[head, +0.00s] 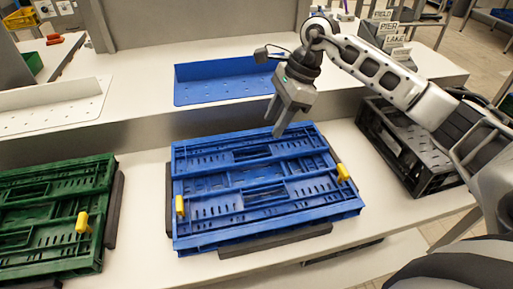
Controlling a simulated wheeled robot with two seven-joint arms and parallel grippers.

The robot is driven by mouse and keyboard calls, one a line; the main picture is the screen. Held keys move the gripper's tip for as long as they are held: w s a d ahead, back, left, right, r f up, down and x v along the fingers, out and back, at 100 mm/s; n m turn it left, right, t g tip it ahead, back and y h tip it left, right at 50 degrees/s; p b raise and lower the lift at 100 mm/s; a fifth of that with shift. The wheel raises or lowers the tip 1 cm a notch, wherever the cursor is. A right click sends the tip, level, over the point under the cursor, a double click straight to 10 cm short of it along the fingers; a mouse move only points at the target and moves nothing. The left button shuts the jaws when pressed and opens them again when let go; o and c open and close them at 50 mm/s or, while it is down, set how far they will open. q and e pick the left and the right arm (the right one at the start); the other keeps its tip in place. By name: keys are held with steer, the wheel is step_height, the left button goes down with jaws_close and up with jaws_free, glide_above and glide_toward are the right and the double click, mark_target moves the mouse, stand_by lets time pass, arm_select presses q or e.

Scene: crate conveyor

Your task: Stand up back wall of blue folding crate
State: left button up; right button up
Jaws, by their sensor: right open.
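The blue folding crate (266,227) lies folded flat in the middle of the table, its panels lying one on another. It has a yellow latch (179,206) on its left side and a yellow latch (343,172) on its right side. My right gripper (277,125) points down over the crate's back edge, right of its middle. It is open, with nothing between its fingers. I cannot tell whether its tips touch the crate. My left gripper is not in view.
A green folded crate (55,262) lies to the left and a black crate (395,150) to the right. Dark strips (275,243) border the blue crate. Behind it, a raised ledge holds a blue panel (222,82) and a white panel (52,107).

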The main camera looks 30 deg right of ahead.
mark_target(255, 158)
steer(key=p+x, duration=0.1)
steer(key=x, duration=0.9)
steer(key=shift+a+f, duration=0.2)
steer(key=shift+f, duration=0.15)
jaws_close()
